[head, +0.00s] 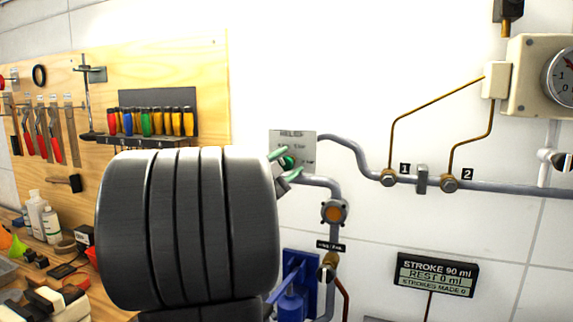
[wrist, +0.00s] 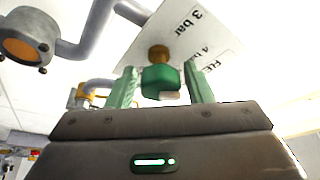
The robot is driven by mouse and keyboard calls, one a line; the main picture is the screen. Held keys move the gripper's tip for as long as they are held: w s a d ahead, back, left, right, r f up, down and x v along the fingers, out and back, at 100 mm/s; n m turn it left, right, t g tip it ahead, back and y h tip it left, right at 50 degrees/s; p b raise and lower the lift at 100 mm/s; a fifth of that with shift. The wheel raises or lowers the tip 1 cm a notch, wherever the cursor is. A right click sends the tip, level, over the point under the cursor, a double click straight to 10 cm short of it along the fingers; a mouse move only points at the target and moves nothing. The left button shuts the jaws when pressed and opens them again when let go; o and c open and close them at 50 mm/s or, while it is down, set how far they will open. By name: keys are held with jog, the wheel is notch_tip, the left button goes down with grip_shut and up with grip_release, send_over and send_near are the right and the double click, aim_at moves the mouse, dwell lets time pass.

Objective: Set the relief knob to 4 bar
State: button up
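The relief knob (head: 287,162) is small and green, on a pale plate (head: 293,136) headed RELIEF on the wall. In the wrist view the knob (wrist: 160,80) sits on a brass stem and has a white mark on its near edge. The plate (wrist: 190,50) there shows "3 bar" and "4 bar" labels, tilted. My gripper (wrist: 162,88) has its two pale green fingers either side of the knob, with a narrow gap visible at the left finger. It looks open around the knob. In the head view my dark wrist hides the plate's lower left, and the knob's setting is unreadable.
Grey pipes (head: 345,150) run right from the plate, with an orange-faced fitting (head: 334,211) below. A gauge (head: 566,78) is at the upper right. A sign (head: 437,275) reads STROKE 90 ml, REST 0 ml. A tool board (head: 150,65) and cluttered bench are at left.

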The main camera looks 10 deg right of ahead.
jog(key=shift+o, duration=0.5)
jog(key=shift+s+a+f, duration=0.1)
jog(key=shift+s+a, duration=0.05)
jog(key=shift+a, duration=0.1)
jog(key=b+v, duration=0.3)
jog(key=v, duration=1)
jog(key=p+x, duration=0.3)
jog(key=x, duration=1)
jog(key=shift+d, duration=0.3)
